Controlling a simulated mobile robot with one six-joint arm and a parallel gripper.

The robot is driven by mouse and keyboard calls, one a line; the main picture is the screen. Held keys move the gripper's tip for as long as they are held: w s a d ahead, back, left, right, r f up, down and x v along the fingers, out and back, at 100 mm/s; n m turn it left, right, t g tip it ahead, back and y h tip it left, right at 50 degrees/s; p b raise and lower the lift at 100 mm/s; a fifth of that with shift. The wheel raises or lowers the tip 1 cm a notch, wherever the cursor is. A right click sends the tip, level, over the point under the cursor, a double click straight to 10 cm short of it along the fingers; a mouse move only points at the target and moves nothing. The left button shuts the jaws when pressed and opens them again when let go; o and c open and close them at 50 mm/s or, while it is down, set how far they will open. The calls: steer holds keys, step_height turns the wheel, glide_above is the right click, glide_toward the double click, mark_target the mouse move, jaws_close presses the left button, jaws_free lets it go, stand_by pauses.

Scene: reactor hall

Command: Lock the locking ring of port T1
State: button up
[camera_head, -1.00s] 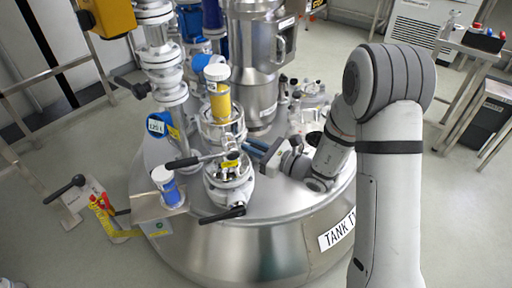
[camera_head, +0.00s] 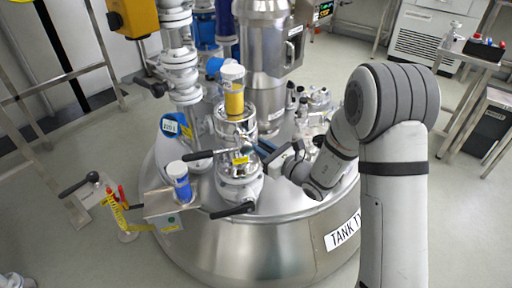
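Port T1 appears to be the steel fitting (camera_head: 238,183) on the tank lid; its label is too small to read. A clear container with yellow contents and a white cap (camera_head: 233,92) stands upright above it. The locking ring seems to be the shiny clamp band (camera_head: 234,158) below the container. A black-gripped lever (camera_head: 198,155) points left from it, and another black lever (camera_head: 232,210) sits lower. My gripper (camera_head: 273,151) is just right of the ring, pointing at it. Its fingertips are small and dark, so contact and opening cannot be told.
The tank (camera_head: 270,245) carries a label starting "TANK T". A blue container with a white cap (camera_head: 179,182) stands on a side bracket. Valve pipework (camera_head: 182,65) and a tall steel vessel (camera_head: 262,65) rise behind the port.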

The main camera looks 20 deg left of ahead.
steer(key=o, duration=0.3)
steer(key=shift+a, duration=0.15)
steer(key=shift+o, duration=0.2)
steer(key=shift+s, duration=0.1)
steer(key=v, duration=0.8)
steer(key=shift+p, duration=0.45)
